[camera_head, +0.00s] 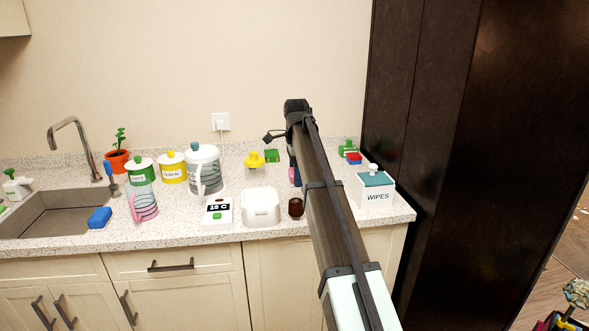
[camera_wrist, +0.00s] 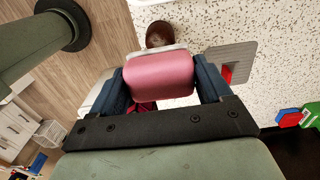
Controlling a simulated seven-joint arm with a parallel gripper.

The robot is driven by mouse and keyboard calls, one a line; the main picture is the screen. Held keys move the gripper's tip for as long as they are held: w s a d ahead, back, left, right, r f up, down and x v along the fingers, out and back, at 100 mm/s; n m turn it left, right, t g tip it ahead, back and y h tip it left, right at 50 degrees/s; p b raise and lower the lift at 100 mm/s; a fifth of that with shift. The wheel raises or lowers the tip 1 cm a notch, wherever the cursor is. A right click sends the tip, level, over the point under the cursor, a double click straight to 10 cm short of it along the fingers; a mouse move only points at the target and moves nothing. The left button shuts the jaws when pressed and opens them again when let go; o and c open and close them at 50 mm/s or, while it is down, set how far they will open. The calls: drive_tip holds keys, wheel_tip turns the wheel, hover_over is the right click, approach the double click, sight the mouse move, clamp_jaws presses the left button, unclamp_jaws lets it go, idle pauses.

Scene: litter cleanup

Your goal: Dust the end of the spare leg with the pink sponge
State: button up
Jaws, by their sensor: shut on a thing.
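My gripper (camera_wrist: 162,80) is shut on the pink sponge (camera_wrist: 160,76), which sits between its two dark blue fingers in the wrist view. In the head view my gripper (camera_head: 294,166) hangs over the counter, mostly behind my arm, with only a sliver of it showing. A grey-green tube (camera_wrist: 28,48) with a dark round end (camera_wrist: 65,22) fills the upper left of the wrist view, apart from the sponge. I cannot tell whether it is the spare leg or part of my own body. Nothing in the head view is clearly the spare leg.
A dark brown cup (camera_head: 296,208), a white open container (camera_head: 261,207) and a wipes box (camera_head: 374,188) stand on the counter. Jars, a kettle (camera_head: 204,170) and a yellow duck (camera_head: 254,160) are to the left and behind. A tall dark cabinet (camera_head: 445,150) closes the right side.

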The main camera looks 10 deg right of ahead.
idle(0.4)
drive_tip(key=shift+f, duration=2.9)
drive_tip(key=o, duration=0.5)
drive_tip(key=c, duration=1)
